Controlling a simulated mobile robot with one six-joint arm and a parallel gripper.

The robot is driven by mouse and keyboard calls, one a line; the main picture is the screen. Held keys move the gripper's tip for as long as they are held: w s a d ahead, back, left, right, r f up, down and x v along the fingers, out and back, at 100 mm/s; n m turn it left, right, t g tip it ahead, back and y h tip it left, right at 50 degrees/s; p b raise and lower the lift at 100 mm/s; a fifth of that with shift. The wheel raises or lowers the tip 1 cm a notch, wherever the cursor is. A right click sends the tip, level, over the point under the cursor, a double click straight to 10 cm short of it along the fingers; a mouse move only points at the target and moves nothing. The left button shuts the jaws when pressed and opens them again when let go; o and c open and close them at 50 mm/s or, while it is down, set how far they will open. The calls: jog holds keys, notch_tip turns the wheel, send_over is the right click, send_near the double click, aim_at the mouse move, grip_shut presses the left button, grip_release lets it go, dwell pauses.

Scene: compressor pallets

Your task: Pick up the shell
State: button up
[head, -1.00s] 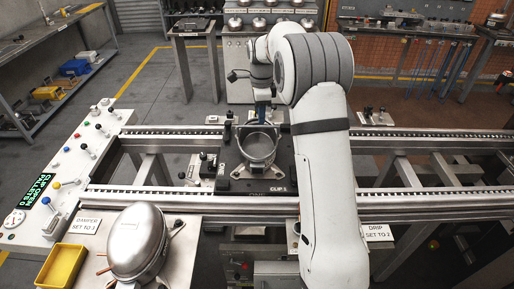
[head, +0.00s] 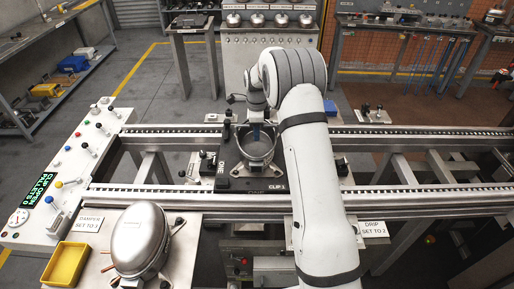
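An open, round metal shell (head: 259,150) sits upright on the dark pallet (head: 272,184) marked CLIP 1, on the rail line in the head view. My gripper (head: 257,133) points down at the far side of this shell, over or at its rim. The fingers are small and partly lost against the shell, so I cannot tell whether they are open or touch it. A closed, domed metal shell (head: 141,238) rests on the front left bench, well away from my gripper.
A yellow tray (head: 66,264) and a control panel (head: 62,170) with a display reading CLIP OPEN stand at left. Small clamps (head: 204,166) stand left of the pallet. The rails (head: 420,199) run across. Several domed shells (head: 257,19) line a back cabinet.

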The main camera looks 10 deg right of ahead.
jog(key=shift+f, duration=0.25)
dwell(0.4)
jog(key=shift+c, duration=0.4)
grip_shut()
dwell(1.0)
jog(key=shift+w+r, duration=0.1)
jog(key=shift+r, duration=0.05)
